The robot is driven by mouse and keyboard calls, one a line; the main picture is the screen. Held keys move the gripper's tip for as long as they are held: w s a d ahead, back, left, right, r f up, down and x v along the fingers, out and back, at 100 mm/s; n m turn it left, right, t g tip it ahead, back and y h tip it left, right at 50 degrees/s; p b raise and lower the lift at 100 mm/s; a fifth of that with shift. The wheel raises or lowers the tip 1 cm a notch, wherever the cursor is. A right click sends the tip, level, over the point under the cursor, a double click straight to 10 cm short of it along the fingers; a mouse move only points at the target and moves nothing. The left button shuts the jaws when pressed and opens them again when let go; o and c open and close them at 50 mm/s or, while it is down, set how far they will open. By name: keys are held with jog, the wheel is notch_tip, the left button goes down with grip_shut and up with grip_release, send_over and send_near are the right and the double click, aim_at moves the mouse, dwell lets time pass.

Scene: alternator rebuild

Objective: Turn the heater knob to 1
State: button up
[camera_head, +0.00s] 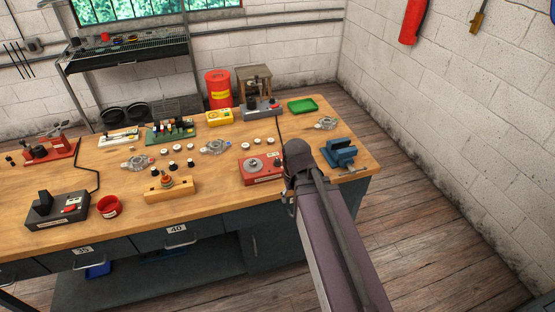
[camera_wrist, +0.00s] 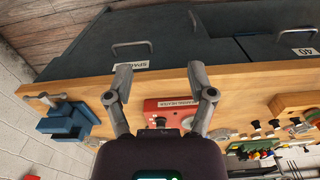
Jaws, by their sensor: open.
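The heater is a red box (camera_head: 262,170) with a round grey plate on top, near the front edge of the bench, right of centre in the head view. In the wrist view the red heater (camera_wrist: 180,104) shows upside down, with a white label reading as bearing heater. A small dark round part, possibly the knob (camera_wrist: 160,121), shows on it; its setting is too small to read. My gripper (camera_wrist: 159,78) is open and empty, its fingers spread on either side of the heater in the picture, apart from it. In the head view my arm hides most of the gripper.
A blue vise (camera_head: 340,153) stands on the bench (camera_head: 215,186) to the right of the heater. A wooden block with a coloured part (camera_head: 170,187) lies to the left. Several small round parts lie behind. Drawers (camera_wrist: 255,78) line the bench front.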

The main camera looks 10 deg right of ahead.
aim_at(278, 160)
jog(key=w+r+n+p, duration=0.2)
jog(key=w+r+n, duration=0.1)
jog(key=w, duration=1)
jog(key=w+r+n+p, duration=0.2)
jog(key=w+n, duration=0.3)
jog(key=w, duration=0.8)
jog(key=shift+r+p, duration=0.4)
jog(key=shift+p, duration=0.35)
jog(key=shift+f, duration=0.15)
notch_tip(278, 160, down, 14)
jog(key=b, duration=1.3)
jog(key=shift+r+b, duration=0.25)
jog(key=shift+b, duration=0.15)
grip_shut()
